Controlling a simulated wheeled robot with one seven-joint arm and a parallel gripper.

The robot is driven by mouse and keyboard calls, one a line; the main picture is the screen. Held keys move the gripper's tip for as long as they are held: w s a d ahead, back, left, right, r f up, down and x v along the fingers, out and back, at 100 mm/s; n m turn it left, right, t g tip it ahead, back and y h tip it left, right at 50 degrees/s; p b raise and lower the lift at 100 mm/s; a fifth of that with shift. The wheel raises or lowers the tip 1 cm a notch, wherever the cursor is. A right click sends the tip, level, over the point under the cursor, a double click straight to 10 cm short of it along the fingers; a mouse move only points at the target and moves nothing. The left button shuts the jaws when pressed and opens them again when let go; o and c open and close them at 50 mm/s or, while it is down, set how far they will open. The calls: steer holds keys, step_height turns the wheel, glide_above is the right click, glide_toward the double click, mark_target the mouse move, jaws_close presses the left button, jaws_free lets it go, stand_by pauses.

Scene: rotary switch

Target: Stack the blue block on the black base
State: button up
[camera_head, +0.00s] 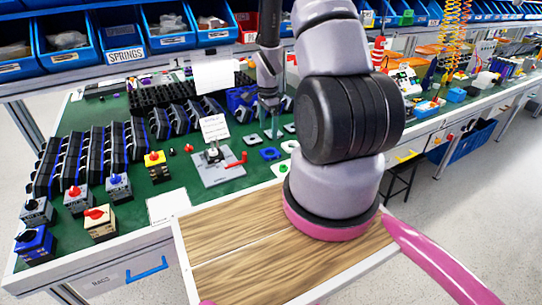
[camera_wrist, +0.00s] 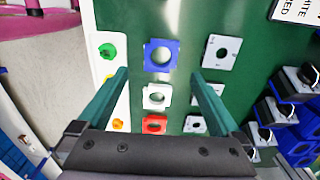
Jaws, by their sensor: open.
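My gripper (camera_head: 268,106) hangs over the back middle of the green table, and in the wrist view (camera_wrist: 160,75) its two fingers are spread with nothing between them. Below and between the fingertips lie flat square plates with round holes: a blue plate (camera_wrist: 161,54), a white plate and a red plate. The blue plate also shows in the head view (camera_head: 270,154). Black-and-blue switch bodies (camera_wrist: 288,112) sit at the right of the wrist view, several tightly together. Which part is the black base, I cannot tell.
Rows of black switch units (camera_head: 95,150) fill the table's left side. Assembled switches with coloured knobs stand at the front left, including a blue one (camera_head: 35,245). A grey fixture with a red lever (camera_head: 217,167) is in the middle. The wooden board (camera_head: 240,240) in front is bare.

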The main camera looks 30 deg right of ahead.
mark_target(269, 149)
step_height(269, 149, down, 10)
steer(key=shift+w+d+f, duration=0.1)
steer(key=shift+d, duration=0.05)
steer(key=c, duration=1.2)
